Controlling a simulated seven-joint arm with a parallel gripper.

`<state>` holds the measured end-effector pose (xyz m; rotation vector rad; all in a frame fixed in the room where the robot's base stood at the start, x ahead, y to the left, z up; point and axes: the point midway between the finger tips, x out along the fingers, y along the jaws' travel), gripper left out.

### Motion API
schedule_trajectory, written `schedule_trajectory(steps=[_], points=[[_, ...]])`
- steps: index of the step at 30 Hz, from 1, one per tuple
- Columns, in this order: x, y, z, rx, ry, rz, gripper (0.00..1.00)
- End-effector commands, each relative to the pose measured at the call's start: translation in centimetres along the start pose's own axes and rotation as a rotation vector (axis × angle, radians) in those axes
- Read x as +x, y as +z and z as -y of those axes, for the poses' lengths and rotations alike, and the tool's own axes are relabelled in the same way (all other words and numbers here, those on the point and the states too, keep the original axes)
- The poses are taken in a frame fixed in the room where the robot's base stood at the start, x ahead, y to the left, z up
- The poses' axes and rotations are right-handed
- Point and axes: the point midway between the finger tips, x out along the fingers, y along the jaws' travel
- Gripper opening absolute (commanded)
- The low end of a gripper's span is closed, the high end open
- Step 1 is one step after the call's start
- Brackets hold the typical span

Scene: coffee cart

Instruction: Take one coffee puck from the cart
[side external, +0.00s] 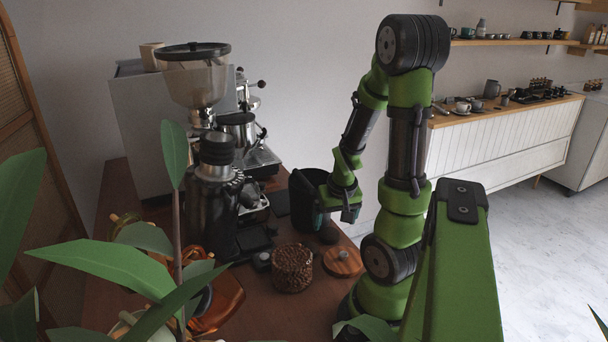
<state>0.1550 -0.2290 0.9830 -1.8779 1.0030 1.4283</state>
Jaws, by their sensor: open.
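My gripper (335,217) is open and points down over the right side of the wooden cart top (262,312), in front of a black open container (305,194). A small dark rounded lump (327,235), which looks like a coffee puck, lies just below the fingertips. I cannot tell whether the fingers reach around it or hang above it. Nothing shows held between the fingers. The inside of the black container is mostly hidden from this side.
A jar of coffee beans (291,269) and a round wooden lid with a knob (343,262) stand close in front of the gripper. A grinder (213,205) and espresso machine (146,120) fill the left. Leaves cover the lower left.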

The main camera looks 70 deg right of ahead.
Motion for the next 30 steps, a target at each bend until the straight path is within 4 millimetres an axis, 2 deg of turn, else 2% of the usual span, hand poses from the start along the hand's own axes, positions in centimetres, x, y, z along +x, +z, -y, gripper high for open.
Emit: schedule_trajectory(steps=[13,23,24,26,30], points=[[4.6,-0.2,0.3,0.003,0.002,0.004,0.89],[5.2,-0.3,0.5,0.0,0.0,-0.001,0.89],[5.2,-0.3,0.5,0.0,0.0,-0.001,0.87],[5.2,-0.3,0.5,0.0,0.0,-0.001,0.78],[5.2,-0.2,0.5,0.0,0.0,-0.001,0.57]])
